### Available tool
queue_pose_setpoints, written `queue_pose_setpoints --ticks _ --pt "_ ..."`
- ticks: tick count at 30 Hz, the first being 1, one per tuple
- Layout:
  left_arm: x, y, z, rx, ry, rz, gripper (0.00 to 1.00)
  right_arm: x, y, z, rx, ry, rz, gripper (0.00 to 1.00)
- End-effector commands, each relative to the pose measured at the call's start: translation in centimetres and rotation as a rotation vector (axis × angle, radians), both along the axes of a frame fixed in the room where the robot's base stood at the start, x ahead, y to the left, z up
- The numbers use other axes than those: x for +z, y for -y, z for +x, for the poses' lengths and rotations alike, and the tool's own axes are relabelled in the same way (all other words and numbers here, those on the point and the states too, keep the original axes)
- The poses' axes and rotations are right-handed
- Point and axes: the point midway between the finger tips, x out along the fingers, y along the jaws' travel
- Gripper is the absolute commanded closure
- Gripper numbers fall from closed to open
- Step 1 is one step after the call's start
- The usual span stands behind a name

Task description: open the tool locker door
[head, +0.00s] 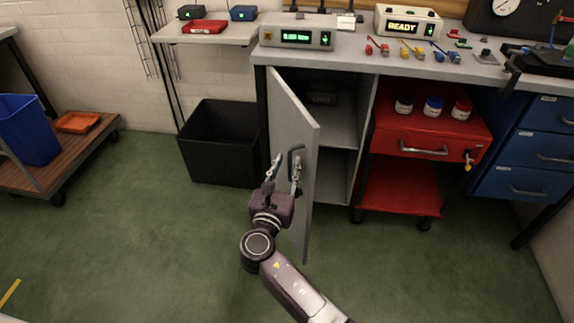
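The tool locker door (296,119) is a grey panel under the workbench. It stands swung outward, and the locker's inside (329,125) with its shelf shows to its right. A dark bar handle (299,150) is on the door near its free edge. My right gripper (285,164) is at the handle, with its two fingers spread apart. The right finger overlaps the handle in the picture; I cannot tell whether it touches. The left finger is clear of it. Nothing shows held between the fingers. My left gripper is not in view.
A black bin (222,148) stands left of the door. A red cart (432,130) with small jars stands right of the locker. A wooden trolley (85,150) with a blue bin (27,130) is at far left. The green floor in front is clear.

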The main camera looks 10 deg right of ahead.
Motion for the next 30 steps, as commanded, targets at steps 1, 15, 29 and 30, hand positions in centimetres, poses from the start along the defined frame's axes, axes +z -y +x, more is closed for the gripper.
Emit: queue_pose_setpoints --ticks 1,15,29,30 --pt "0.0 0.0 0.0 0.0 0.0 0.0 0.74 -0.1 -0.2 -0.5 0.001 -0.002 0.002 0.74" --pt "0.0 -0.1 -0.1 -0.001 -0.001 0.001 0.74 -0.2 -3.4 -9.1 0.001 -0.004 0.003 0.74" --pt "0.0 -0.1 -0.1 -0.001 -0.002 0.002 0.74 -0.1 -4.1 -11.0 0.0 -0.002 0.0 0.74" --pt "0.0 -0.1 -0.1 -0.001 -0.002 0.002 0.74 -0.1 -4.1 -11.0 0.0 -0.002 0.0 0.74"
